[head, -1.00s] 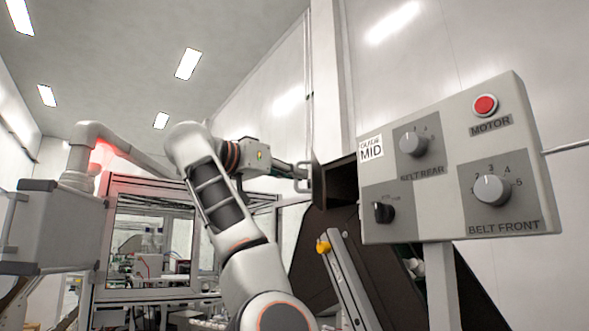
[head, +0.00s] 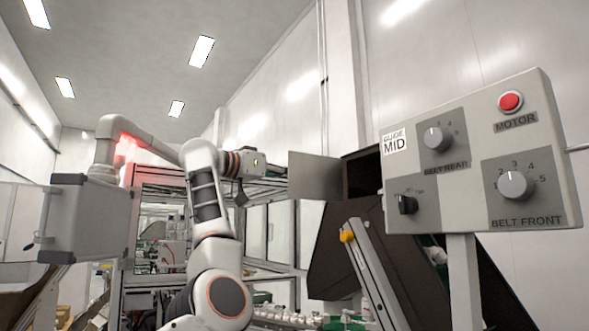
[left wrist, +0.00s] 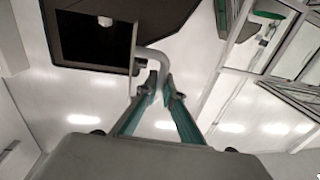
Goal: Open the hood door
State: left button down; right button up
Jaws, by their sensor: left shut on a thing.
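The hood door (head: 314,176) is a flat grey panel at the mouth of the dark hood (head: 345,240). It stands swung out to the left, with the dark opening (head: 362,178) showing beside it. In the left wrist view the door (left wrist: 134,45) is nearly edge-on beside the dark hood opening (left wrist: 92,38). Its curved grey handle (left wrist: 154,56) reaches between the fingers of my left gripper (left wrist: 161,88), which is shut on it. In the head view the fingertips are not clearly visible at the door's left edge. My right gripper is not in view.
A control panel (head: 470,150) with knobs and a red motor button (head: 510,101) stands close on the right. A slanted metal rail (head: 375,280) with a yellow knob (head: 347,236) is below the hood. A framed machine cell (head: 160,225) stands behind my arm.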

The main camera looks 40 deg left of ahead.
pick_arm(q)
jog(key=shift+w+a+p, duration=0.35)
jog(key=shift+w+a, duration=0.3)
jog(key=shift+a, duration=0.05)
jog(key=c, duration=2.5)
grip_release()
jog(key=shift+a, duration=0.1)
jog(key=shift+s, duration=0.1)
jog(key=v, duration=1.2)
